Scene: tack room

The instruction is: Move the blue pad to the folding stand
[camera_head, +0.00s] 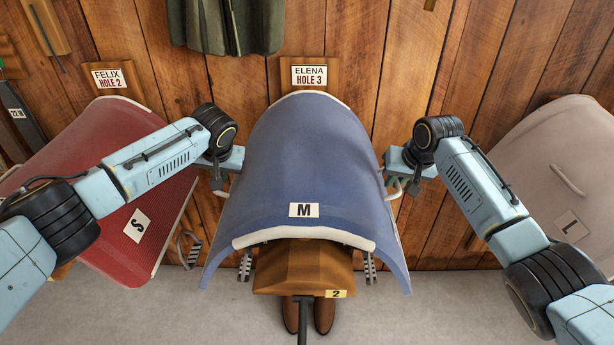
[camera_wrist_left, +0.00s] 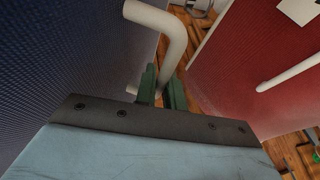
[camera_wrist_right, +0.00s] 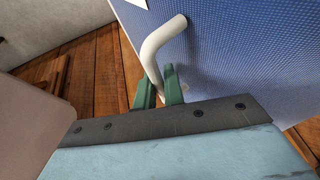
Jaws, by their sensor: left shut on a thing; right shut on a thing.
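The blue pad (camera_head: 312,165), marked M, is draped over a wooden rack (camera_head: 305,270) with a yellow tag 2, below the sign ELENA HOLE 3. My left gripper (camera_head: 217,172) is at the pad's left side; in the left wrist view its green fingers (camera_wrist_left: 162,88) are shut on a white handle (camera_wrist_left: 165,35) of the pad. My right gripper (camera_head: 397,180) is at the right side; in the right wrist view its fingers (camera_wrist_right: 159,88) are shut on the other white handle (camera_wrist_right: 160,42). I cannot make out the folding stand.
A red pad (camera_head: 120,190) marked S hangs at the left, close to my left arm. A pale pad (camera_head: 560,180) marked L hangs at the right. Brown boots (camera_head: 323,316) stand below the rack. A green garment (camera_head: 225,25) hangs above on the plank wall.

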